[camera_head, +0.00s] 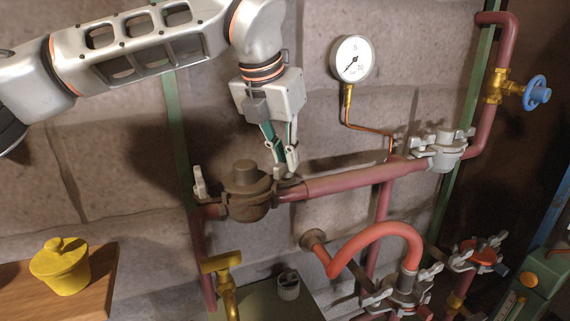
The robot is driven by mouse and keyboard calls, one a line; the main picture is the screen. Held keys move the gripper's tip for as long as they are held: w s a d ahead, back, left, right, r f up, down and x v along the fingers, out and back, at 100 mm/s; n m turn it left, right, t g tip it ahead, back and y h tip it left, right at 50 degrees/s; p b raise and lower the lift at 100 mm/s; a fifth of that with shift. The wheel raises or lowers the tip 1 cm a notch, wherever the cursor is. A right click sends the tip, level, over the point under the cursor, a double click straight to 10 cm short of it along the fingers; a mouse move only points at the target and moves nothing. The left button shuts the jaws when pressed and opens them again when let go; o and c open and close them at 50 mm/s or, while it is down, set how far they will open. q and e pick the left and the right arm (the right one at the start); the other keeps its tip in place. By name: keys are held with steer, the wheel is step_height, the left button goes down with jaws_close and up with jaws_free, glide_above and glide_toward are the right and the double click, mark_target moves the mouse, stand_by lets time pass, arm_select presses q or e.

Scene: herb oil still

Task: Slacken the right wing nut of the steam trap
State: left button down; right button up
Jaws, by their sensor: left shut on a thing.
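The steam trap looks to be the brown, rusty domed body (246,192) on the red pipe at centre left. One grey wing nut (199,182) stands at its left side. The right wing nut (279,172) is at its right side, largely hidden by my fingertips. My left gripper (283,168) reaches down from above, its fingers shut on the right wing nut. My right gripper is not in view.
A pressure gauge (352,58) with a thin copper tube stands right of my wrist. A grey clamped fitting (445,152) and a blue handwheel valve (536,92) lie further right.

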arm_select(q)
steer(key=n+y, duration=0.1)
steer(key=n, duration=0.2)
steer(key=n+y, duration=0.1)
steer(key=n, duration=0.1)
steer(key=shift+d+r+n+t+b, duration=0.1)
steer(key=shift+d+n+t+b, duration=0.1)
steer(key=shift+n+t+b, duration=0.15)
steer(key=n+y, duration=0.2)
steer(key=n, duration=0.3)
steer(key=shift+d+p, duration=0.1)
steer(key=shift+p, duration=0.3)
steer(key=c, duration=2.1)
jaws_free()
steer(key=shift+c, duration=0.2)
steer(key=v, duration=1.2)
steer(key=shift+w, duration=0.3)
